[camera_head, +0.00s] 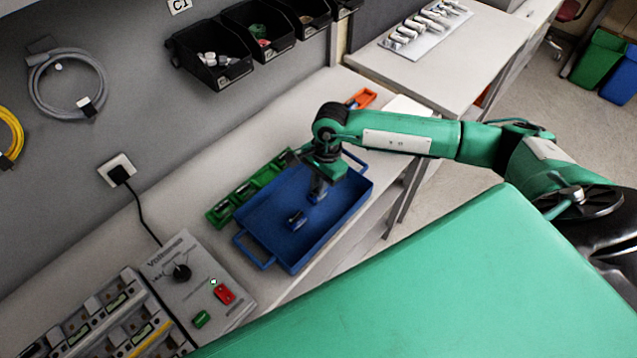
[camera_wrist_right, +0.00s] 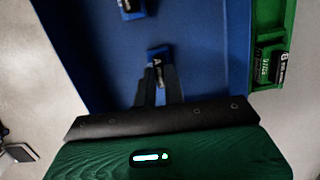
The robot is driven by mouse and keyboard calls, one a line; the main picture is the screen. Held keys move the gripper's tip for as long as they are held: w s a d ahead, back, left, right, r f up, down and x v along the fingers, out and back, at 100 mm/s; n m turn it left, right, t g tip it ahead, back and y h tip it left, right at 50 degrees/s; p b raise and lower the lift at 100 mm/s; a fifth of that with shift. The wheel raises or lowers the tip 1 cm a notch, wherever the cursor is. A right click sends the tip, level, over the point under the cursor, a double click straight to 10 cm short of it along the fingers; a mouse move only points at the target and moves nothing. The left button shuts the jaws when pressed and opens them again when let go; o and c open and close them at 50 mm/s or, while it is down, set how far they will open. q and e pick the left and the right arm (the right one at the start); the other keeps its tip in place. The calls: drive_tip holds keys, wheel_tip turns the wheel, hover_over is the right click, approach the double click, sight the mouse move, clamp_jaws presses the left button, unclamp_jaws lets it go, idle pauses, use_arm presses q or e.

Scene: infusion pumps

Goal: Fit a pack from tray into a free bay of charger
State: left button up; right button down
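The blue tray (camera_head: 262,222) lies on the bench. One dark pack (camera_head: 297,219) lies in it, apart from the gripper; it also shows at the top of the right wrist view (camera_wrist_right: 130,8). My right gripper (camera_head: 318,192) is low over the tray, pointing down. A grey unit with several bays (camera_head: 100,315), seemingly the charger, is at lower left, partly cut off. My left gripper is not visible.
A green rack (camera_head: 222,211) holding dark packs runs along the tray's wall side; it shows in the right wrist view (camera_wrist_right: 268,88). A grey meter box (camera_head: 200,280) with a knob stands between tray and bay unit. An orange item (camera_head: 363,97) lies behind the tray.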

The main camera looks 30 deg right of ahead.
drive_tip(key=shift+r+p, duration=1.45)
drive_tip(key=shift+r, duration=2.6)
